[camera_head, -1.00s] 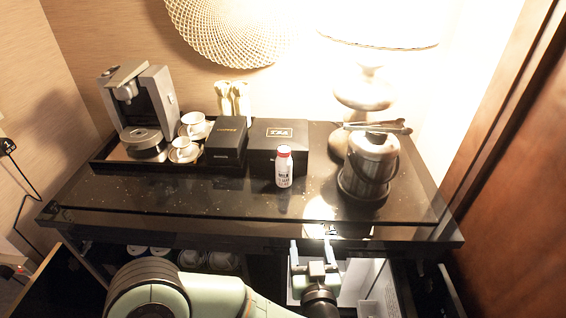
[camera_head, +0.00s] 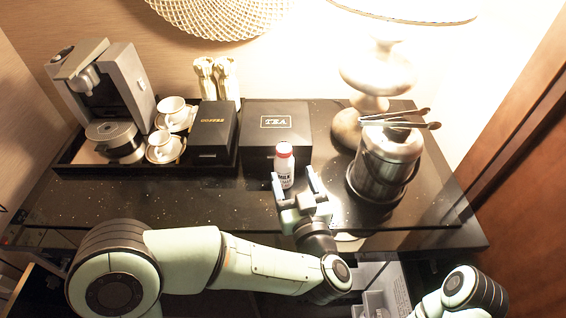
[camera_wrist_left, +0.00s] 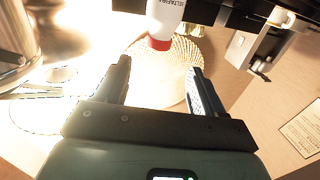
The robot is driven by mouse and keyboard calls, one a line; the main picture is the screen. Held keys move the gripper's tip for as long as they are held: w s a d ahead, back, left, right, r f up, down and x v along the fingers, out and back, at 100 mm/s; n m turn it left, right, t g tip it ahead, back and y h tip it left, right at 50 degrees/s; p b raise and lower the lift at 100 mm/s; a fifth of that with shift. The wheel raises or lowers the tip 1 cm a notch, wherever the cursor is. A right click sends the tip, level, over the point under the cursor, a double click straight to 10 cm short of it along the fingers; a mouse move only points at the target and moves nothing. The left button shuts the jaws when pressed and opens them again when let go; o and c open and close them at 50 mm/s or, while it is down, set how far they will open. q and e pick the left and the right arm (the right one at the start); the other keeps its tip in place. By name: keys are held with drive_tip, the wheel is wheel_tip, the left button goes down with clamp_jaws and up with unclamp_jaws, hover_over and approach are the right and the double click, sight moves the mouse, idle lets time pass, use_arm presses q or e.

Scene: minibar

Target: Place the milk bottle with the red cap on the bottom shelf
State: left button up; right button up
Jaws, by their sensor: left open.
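The small white milk bottle with the red cap (camera_head: 284,168) stands upright on the black counter (camera_head: 190,203), in front of the tea box. In the left wrist view the bottle (camera_wrist_left: 165,18) appears upside down at the top, its red cap just beyond the fingers. My left gripper (camera_head: 295,180) is open and empty, at the near side of the bottle, with a fingertip toward each side. I cannot tell whether the fingers touch it. A pale compartment (camera_head: 372,283) shows below the counter's front edge; its bottom shelf cannot be made out. My right gripper is out of view.
The black tea box (camera_head: 276,135) is close behind the bottle. A steel ice bucket (camera_head: 384,165) with tongs stands to the right, near a lamp (camera_head: 378,75). A coffee box (camera_head: 213,135), cups and a coffee machine (camera_head: 105,95) are at the left. The front left counter is clear.

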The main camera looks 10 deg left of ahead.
sight(286, 155)
use_arm(q)
drive_tip(key=p+x, duration=0.1)
drive_tip(key=x, duration=0.9)
drive_tip(key=shift+w+d+f, duration=0.1)
clamp_jaws()
